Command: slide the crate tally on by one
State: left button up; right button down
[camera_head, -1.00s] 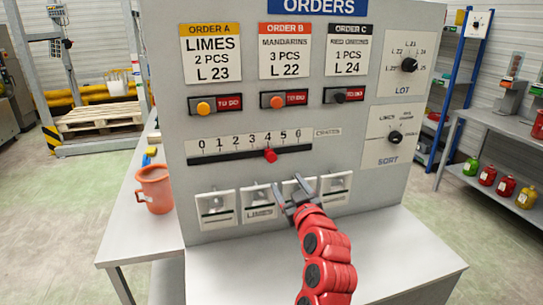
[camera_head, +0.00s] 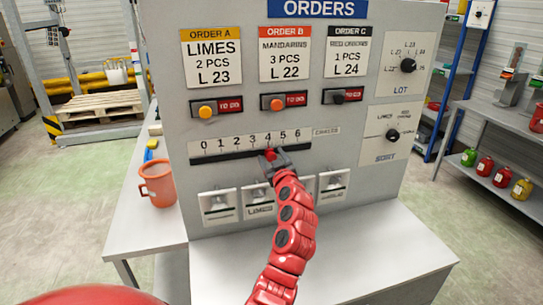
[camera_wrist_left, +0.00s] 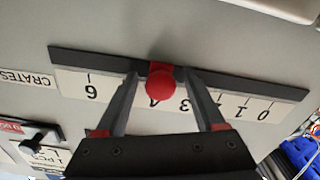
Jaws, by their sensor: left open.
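The crate tally is a dark horizontal slot (camera_head: 230,153) under a 0–6 scale on the grey orders panel. Its red knob (camera_head: 269,153) stands at about 4. My left gripper (camera_head: 273,161) is at the knob, partly covering it in the head view. In the left wrist view, the scale appears upside down. There the knob (camera_wrist_left: 161,82) sits between the two open fingers of the left gripper (camera_wrist_left: 160,75), with gaps visible on both sides. My right gripper is not in view.
Order cards and buttons are above the slot. Several switches, one a white switch (camera_head: 218,205), are just below it. The lot dial (camera_head: 408,65) and sort dial (camera_head: 392,135) are at right.

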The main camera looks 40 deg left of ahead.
pick_arm(q)
grip_shut()
dwell(0.4)
dwell(1.0)
